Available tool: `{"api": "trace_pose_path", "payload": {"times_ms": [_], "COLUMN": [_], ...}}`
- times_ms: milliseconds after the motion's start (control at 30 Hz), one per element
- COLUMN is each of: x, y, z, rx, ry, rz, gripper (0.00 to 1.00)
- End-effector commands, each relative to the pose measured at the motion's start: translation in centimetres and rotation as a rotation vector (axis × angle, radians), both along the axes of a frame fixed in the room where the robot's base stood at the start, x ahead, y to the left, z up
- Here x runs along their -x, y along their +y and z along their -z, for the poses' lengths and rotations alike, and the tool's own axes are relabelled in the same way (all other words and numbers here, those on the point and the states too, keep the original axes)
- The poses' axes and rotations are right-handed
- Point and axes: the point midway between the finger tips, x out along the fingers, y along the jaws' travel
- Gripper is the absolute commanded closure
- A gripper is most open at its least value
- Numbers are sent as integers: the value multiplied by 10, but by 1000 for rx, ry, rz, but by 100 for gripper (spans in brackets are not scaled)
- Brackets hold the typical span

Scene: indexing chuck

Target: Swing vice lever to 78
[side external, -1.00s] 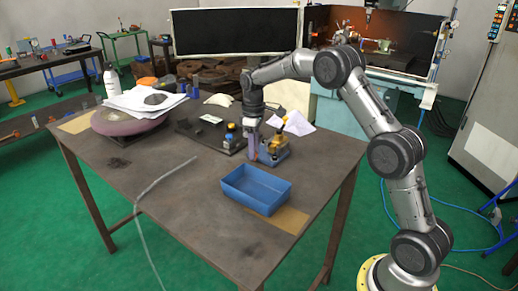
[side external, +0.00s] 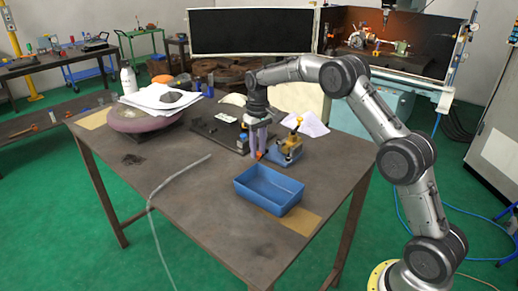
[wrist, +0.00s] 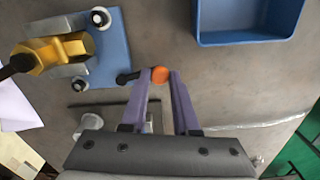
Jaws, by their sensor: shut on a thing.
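The vice has a blue base plate (side external: 287,156) and a yellow body (side external: 291,144), and stands near the far right of the table. In the wrist view the blue plate (wrist: 113,48) and yellow body (wrist: 52,52) are at upper left. A short black lever (wrist: 128,77) with an orange knob (wrist: 160,74) sticks out from the plate's lower right. My gripper (wrist: 162,80) has its two purple fingers on either side of the orange knob, shut on it. In the side view my gripper (side external: 259,151) points down just left of the vice. No scale reading is legible.
A blue open bin (side external: 268,190) stands in front of the vice. A dark plate with small parts (side external: 217,131) lies behind left of my gripper. A round purple-rimmed disc with papers (side external: 143,118) is at the far left.

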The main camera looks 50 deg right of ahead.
Motion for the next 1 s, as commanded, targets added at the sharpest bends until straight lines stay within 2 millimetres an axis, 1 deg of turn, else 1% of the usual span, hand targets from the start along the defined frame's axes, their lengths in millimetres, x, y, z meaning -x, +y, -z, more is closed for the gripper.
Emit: {"api": "trace_pose_path", "payload": {"times_ms": [300,333,400,500,833,933,1000], "x": [-1,-1,-1,-1,-1,-1,-1], "y": [0,0,0,0,0,0,0], "z": [-1,-1,-1,-1,-3,-12,-22], "rx": [0,0,0,1,1,1,1], "ry": [-6,-6,-5,-4,-3,-4,-5], "rz": [-1,-1,-1,-1,0,0,0], "gripper": [100,69,57,41,41,41,41]}}
